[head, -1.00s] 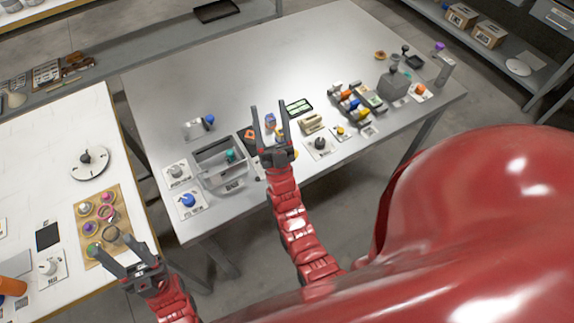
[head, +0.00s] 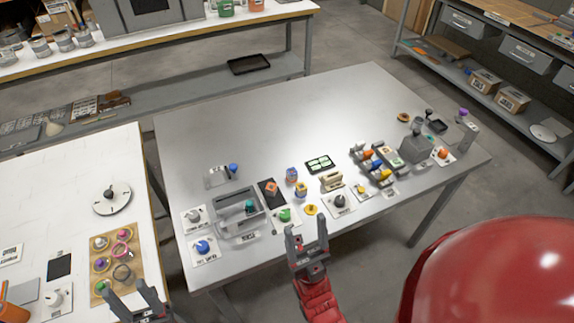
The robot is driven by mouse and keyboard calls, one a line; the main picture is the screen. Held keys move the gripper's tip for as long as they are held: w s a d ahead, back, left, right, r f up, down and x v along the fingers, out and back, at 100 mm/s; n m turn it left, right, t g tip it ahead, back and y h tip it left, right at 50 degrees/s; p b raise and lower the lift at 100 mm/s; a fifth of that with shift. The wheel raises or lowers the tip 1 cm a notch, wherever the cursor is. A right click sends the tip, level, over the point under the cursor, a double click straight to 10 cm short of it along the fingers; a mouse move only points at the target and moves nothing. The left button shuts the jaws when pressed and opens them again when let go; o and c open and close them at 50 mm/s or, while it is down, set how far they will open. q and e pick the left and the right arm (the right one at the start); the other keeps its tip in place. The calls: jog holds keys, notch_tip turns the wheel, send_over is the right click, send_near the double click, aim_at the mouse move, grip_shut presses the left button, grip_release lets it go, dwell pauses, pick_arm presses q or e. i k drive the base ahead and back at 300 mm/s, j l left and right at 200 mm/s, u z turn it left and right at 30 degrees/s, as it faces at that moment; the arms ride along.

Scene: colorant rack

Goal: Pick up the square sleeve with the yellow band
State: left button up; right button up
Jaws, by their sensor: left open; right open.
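Two small blue and yellow-orange pieces stand close together near the middle of the grey table (head: 245,110): a rear piece (head: 291,174) and a front piece (head: 301,189). One may be the square sleeve with the yellow band, but they are too small to tell their shape or band clearly. My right gripper (head: 307,240) is open and empty, at the table's front edge, below these pieces in the picture. My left gripper (head: 137,302) is open and empty near the lower edge of the white table's pegboard; its lower part is cut off.
A grey bin (head: 222,226) stands left of the pieces, with a dark mat (head: 268,193) between. A green-lit tray (head: 320,164), a beige block (head: 331,181) and a rack of coloured bottles (head: 378,162) stand to the right. The table's rear is clear.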

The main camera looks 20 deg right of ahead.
aim_at(303, 192)
jog(key=z, duration=0.9)
